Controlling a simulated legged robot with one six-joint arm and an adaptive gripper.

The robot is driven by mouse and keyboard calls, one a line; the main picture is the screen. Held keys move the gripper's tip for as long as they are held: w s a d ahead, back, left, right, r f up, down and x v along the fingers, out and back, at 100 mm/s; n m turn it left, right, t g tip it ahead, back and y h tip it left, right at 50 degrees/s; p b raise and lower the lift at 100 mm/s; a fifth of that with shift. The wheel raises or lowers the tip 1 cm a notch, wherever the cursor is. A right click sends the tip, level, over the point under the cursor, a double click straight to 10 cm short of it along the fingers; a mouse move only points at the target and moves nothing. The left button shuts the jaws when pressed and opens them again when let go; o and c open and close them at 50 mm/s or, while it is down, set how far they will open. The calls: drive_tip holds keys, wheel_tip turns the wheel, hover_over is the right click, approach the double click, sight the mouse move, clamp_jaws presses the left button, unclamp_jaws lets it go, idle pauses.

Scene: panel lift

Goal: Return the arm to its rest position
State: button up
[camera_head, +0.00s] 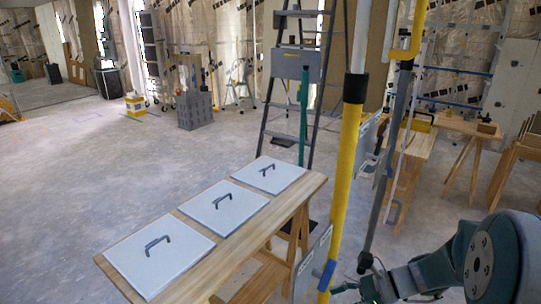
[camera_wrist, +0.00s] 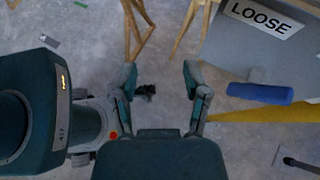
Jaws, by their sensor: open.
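My arm (camera_head: 440,272) reaches in from the lower right of the head view, bent low near the yellow pole. My gripper (camera_wrist: 160,72) shows in the wrist view with its two fingers spread apart. Nothing is between the fingers except floor and a small dark item beyond them. In the head view the gripper is small and partly cut off by the bottom edge, just right of the pole's lower end.
A yellow pole (camera_head: 343,185) stands close to my gripper. A grey panel labelled LOOSE (camera_wrist: 245,50) and a blue cylinder (camera_wrist: 260,93) lie right of the fingers. A wooden table (camera_head: 185,268) holds three handled white panels. A ladder (camera_head: 268,95) stands behind. Floor at left is open.

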drive_tip(key=s+r+n+t+h, duration=0.4)
drive_tip(key=s+r+n+h, duration=0.8)
drive_tip(key=n, duration=0.7)
drive_tip(key=shift+s+d, duration=0.25)
drive_tip(key=shift+s, duration=0.6)
